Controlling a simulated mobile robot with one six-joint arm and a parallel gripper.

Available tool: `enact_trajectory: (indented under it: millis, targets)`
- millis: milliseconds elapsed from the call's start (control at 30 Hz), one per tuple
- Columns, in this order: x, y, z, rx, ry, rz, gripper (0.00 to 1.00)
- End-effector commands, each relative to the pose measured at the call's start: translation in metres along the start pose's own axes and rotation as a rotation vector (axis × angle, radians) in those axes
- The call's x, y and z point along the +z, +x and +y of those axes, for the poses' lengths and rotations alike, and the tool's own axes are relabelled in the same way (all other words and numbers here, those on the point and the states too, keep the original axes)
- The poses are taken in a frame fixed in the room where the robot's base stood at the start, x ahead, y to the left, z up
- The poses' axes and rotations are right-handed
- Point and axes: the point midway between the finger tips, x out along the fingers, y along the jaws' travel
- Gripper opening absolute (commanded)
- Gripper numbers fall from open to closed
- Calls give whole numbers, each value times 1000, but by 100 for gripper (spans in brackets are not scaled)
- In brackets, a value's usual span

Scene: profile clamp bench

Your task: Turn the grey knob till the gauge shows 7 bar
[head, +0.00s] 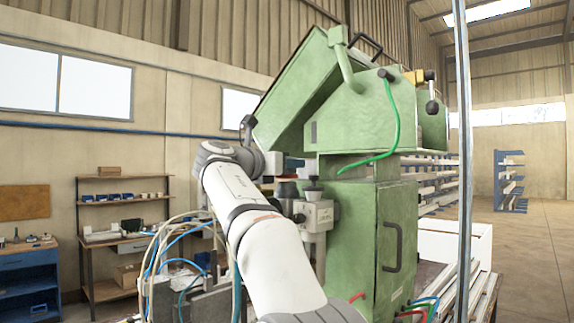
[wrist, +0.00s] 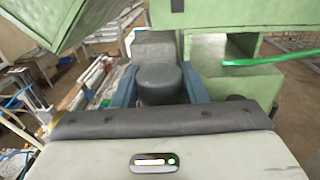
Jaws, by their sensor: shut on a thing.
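The grey knob (wrist: 160,84) is a dark grey, round-topped cylinder in the middle of the wrist view. My gripper (wrist: 158,76) has one blue-grey finger on each side of it and is shut on it. The knob's lower part is hidden behind the gripper body. In the head view my white arm reaches toward the left side of the green machine (head: 350,220). A light grey fitting (head: 317,214) with a dark top sits there. My arm and wrist partly cover this area. No gauge face or needle can be read in either view.
Blue and pale hoses (head: 185,262) hang left of my arm. A green hose (head: 393,112) hangs on the machine's front. A thin metal post (head: 463,150) stands at the right. Shelves (head: 125,200) line the left wall. Open floor (head: 540,235) lies at the right.

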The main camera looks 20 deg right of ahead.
Motion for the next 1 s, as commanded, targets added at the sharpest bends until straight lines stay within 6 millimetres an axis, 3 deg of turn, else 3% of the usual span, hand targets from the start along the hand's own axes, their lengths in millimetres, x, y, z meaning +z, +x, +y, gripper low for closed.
enact_trajectory:
  millis: [400, 1000]
  targets:
    - [-1, 0, 1, -168, 0, 0, 16]
    - [-1, 0, 0, -222, -2, 0, 16]
